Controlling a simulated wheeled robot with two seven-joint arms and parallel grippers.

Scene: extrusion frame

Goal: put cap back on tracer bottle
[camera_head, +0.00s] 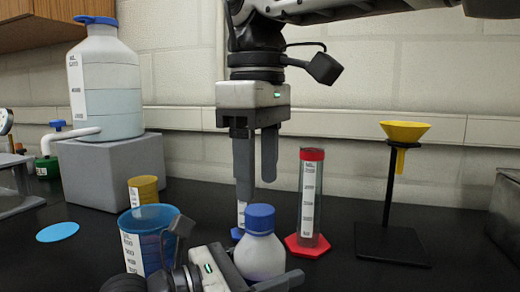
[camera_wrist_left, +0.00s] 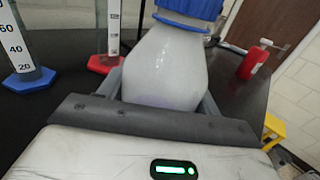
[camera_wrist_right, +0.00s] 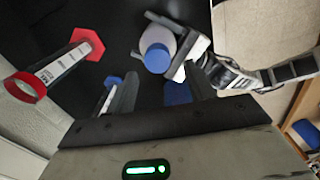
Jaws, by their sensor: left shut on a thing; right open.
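The white tracer bottle (camera_head: 260,257) stands upright with its blue cap (camera_head: 260,218) sitting on its neck. My left gripper (camera_head: 255,279) is shut around the bottle's body, low on the bench. In the left wrist view the bottle (camera_wrist_left: 165,65) fills the space between the fingers, and the cap (camera_wrist_left: 192,7) is cut by the top edge. My right gripper (camera_head: 257,190) is open and empty, pointing down above and behind the bottle, apart from the cap. In the right wrist view the cap (camera_wrist_right: 157,58) shows beyond the fingertips.
A red-topped cylinder (camera_head: 308,200) stands right of the bottle; a blue-based one (camera_wrist_right: 110,88) is partly hidden behind it. A blue beaker (camera_head: 150,245) and yellow cup (camera_head: 145,189) are left. A funnel stand (camera_head: 390,240) is at right. A large jug (camera_head: 105,85) sits on a grey block (camera_head: 110,172).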

